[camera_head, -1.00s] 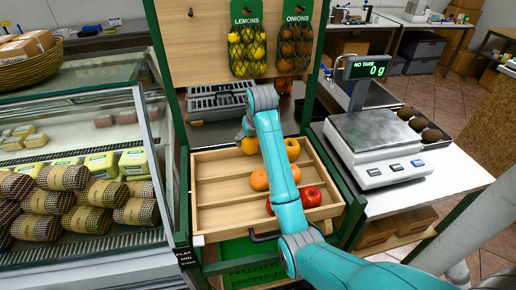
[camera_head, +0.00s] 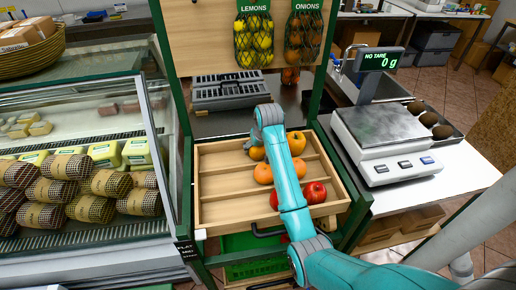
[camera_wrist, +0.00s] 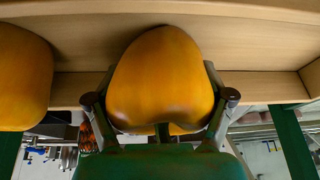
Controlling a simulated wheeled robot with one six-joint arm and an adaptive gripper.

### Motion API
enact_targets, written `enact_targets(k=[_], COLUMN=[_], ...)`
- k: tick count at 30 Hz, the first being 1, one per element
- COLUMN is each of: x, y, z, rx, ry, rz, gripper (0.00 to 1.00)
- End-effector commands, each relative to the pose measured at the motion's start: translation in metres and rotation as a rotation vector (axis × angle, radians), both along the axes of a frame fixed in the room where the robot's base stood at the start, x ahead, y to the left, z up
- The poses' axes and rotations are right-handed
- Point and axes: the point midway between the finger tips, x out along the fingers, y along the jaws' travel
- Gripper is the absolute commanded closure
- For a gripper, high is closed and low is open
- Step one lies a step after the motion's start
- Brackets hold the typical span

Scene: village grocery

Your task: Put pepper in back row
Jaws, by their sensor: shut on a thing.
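A yellow-orange pepper (camera_wrist: 160,80) sits between the two fingers of my gripper (camera_wrist: 160,105) in the wrist view. My gripper is shut on it. In the head view this pepper (camera_head: 257,153) shows partly behind my arm, at the back row of the wooden tray (camera_head: 225,214). I cannot tell whether it touches the tray floor. A second pepper (camera_head: 296,143) lies in the back row to the right; it also shows at the left edge of the wrist view (camera_wrist: 22,78).
Oranges (camera_head: 263,173) lie in the middle row and red apples (camera_head: 315,193) in the front row, on the right side. The left part of the tray is empty. A scale (camera_head: 380,135) stands to the right, a glass display case (camera_head: 80,120) to the left.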

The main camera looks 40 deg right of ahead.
Motion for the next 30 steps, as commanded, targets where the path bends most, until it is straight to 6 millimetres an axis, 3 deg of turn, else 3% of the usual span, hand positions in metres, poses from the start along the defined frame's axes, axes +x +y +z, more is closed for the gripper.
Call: enact_targets(k=[11,12,14,25,30], x=[0.000,0.000,0.000,0.000,-0.004], y=[0.000,0.000,0.000,0.000,0.002], z=[-0.005,-0.005,-0.005,-0.003,0.012], rx=[0.000,0.000,0.000,-0.001,-0.002], ry=[-0.001,-0.001,-0.001,-0.002,-0.004], rz=[0.000,0.000,0.000,0.000,0.000], gripper=[0.57,0.12,0.00,0.00,0.00])
